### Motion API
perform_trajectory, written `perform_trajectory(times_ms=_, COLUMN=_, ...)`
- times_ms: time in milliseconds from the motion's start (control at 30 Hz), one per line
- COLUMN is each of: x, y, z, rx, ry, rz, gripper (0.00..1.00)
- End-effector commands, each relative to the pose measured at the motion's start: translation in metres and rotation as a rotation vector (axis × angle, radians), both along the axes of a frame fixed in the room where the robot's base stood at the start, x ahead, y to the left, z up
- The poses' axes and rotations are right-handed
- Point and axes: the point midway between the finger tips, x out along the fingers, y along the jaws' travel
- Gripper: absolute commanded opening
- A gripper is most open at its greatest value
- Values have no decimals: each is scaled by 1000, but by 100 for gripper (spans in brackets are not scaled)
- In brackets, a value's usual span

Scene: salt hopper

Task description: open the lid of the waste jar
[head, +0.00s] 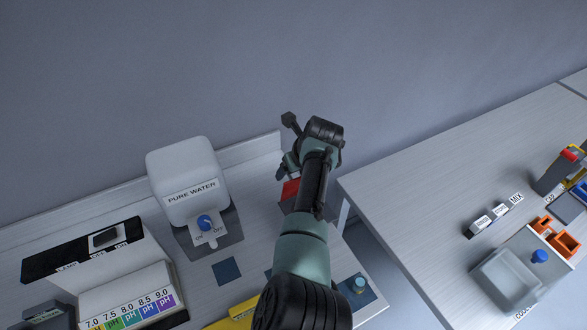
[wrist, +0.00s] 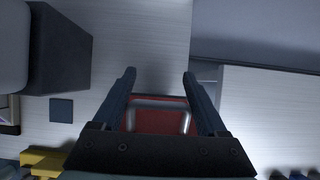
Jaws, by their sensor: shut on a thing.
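The waste jar's red lid (wrist: 158,122) lies between my fingers in the wrist view, with a grey metal bar handle (wrist: 158,102) across it. In the head view a red part of the lid (head: 290,188) shows left of my arm; the rest of the jar is mostly hidden behind the arm. My gripper (wrist: 159,76) is shut on the handle, one finger at each side of it. Its fingers look wide apart because the handle is wide. In the head view my gripper (head: 283,170) is largely covered by my own wrist. I cannot tell whether the lid is raised.
A white pure water tank (head: 185,165) with a blue knob stands left of the jar. A pH colour chart (head: 125,311) and a yellow object (head: 232,317) are nearer the front. A gap separates this bench from the right-hand bench (head: 430,180), whose near left part is clear.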

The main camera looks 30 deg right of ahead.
Motion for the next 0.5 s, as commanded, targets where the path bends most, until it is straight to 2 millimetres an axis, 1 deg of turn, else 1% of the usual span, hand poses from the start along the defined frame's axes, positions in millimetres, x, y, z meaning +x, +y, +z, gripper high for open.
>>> perform_trajectory(times_ms=33, x=-6, y=3, z=-10, rx=9, ry=21, rz=4, gripper=0)
perform_trajectory(times_ms=133, x=-6, y=3, z=-10, rx=9, ry=21, rz=4, gripper=0)
perform_trajectory(times_ms=167, x=-6, y=3, z=-10, rx=9, ry=21, rz=4, gripper=81)
perform_trajectory(times_ms=200, x=-6, y=3, z=-10, rx=8, ry=20, rz=3, gripper=88)
perform_trajectory(times_ms=233, x=-5, y=3, z=-9, rx=8, ry=19, rz=3, gripper=90)
perform_trajectory(times_ms=500, x=-3, y=1, z=-4, rx=5, ry=10, rz=1, gripper=90)
